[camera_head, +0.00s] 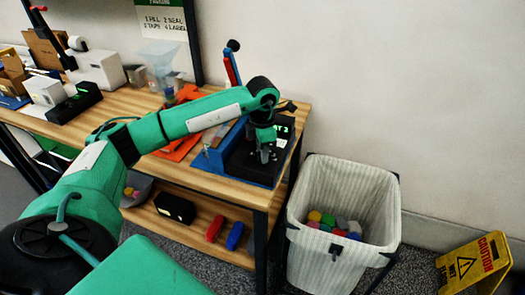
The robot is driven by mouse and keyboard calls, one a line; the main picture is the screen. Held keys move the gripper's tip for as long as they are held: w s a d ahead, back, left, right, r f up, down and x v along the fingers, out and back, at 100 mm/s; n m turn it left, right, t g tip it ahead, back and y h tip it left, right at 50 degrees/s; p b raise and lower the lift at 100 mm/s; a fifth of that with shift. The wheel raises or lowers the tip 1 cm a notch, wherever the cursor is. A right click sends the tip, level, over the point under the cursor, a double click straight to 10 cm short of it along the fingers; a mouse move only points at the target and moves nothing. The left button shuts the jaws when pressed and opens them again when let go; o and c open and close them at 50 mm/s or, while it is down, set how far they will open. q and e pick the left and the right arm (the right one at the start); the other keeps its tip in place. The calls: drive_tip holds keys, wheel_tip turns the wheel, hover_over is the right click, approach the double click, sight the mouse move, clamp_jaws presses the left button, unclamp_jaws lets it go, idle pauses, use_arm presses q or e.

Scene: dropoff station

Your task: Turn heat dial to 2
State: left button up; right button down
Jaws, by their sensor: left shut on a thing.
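The heat sealer (233,165) is a black and blue unit at the right end of the wooden table. A small green readout (282,129) on its black part is partly covered by my wrist; it seems to end in a 3. My left gripper (265,157) points down onto the black part and is shut on the heat dial. The dial itself is too small and too covered to make out, so its setting cannot be read from its face. My right gripper is out of view.
Orange sheets (184,142) lie left of the sealer under my left arm. A red and blue lever (232,68) rises behind it. A lined bin (342,205) with colored items stands right of the table. A yellow caution sign (473,264) is on the floor.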

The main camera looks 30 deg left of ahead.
use_arm(q)
drive_tip(key=shift+r, duration=0.1)
drive_tip(key=o, duration=1)
drive_tip(key=shift+c, duration=0.2)
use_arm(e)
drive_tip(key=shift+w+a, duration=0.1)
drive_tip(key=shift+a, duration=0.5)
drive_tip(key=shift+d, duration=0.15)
use_arm(q)
drive_tip(key=shift+r, duration=0.3)
wheel_tip(320, 180, up, 13)
drive_tip(key=b, duration=0.1)
drive_tip(key=shift+b, duration=0.4)
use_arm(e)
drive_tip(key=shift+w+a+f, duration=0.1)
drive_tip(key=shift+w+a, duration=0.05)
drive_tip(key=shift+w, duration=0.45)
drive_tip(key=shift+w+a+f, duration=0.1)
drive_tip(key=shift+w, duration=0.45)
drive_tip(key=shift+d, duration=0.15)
